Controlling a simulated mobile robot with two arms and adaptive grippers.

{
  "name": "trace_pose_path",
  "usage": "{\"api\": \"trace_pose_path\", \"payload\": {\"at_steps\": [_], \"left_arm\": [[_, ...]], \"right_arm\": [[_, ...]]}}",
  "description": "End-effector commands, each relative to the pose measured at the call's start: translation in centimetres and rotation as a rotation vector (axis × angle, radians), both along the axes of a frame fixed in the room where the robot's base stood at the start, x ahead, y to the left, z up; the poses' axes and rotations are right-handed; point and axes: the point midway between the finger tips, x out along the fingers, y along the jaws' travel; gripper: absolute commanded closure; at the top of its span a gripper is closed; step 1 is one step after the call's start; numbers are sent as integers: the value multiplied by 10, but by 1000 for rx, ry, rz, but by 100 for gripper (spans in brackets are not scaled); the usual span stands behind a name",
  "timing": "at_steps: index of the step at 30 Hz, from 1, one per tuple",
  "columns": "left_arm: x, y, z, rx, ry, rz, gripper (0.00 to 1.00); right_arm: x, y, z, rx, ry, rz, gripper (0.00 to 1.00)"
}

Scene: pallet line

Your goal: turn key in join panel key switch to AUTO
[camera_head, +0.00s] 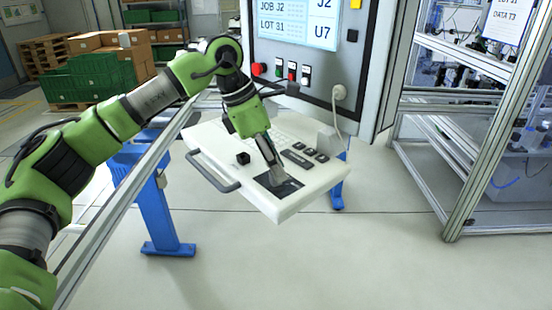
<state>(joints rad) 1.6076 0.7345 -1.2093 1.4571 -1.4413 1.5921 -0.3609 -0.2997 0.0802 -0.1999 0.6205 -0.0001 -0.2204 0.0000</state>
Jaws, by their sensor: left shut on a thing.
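The white sloped control panel (225,150) stands in the middle, with a dark square plate (292,187) near its front corner. My left gripper (276,178) points down at this plate, with its fingertips at the plate's surface. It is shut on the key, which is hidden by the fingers. The key switch and its position markings are also hidden or too small to read. My right gripper is not in view.
A grey handle (212,174) runs along the panel's left edge. A black knob (243,158) and several dark buttons (309,152) stick up near the gripper. An upright cabinet with a screen (297,20) stands behind. A metal frame rack (480,140) is at the right.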

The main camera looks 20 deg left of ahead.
Motion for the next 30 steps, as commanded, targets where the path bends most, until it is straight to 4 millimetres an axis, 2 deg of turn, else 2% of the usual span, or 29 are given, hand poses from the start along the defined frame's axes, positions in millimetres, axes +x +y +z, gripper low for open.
{"api": "trace_pose_path", "payload": {"at_steps": [10, 11, 13, 20, 21, 23, 30], "left_arm": [[0, 0, 2, -1, 2, -198, 97], [0, 0, 1, -1, 2, -207, 74], [0, 0, 0, 0, 0, -204, 57], [0, 0, 0, 0, 0, -202, 57], [0, 0, 0, 0, 0, -202, 54], [0, 0, 0, 0, 0, -202, 40], [0, 0, 0, 0, 0, -201, 40]], "right_arm": [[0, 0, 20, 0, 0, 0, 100], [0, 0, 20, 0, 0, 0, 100], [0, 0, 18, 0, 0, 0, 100], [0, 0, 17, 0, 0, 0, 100], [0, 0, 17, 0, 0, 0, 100], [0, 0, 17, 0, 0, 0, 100], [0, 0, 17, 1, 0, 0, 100]]}}
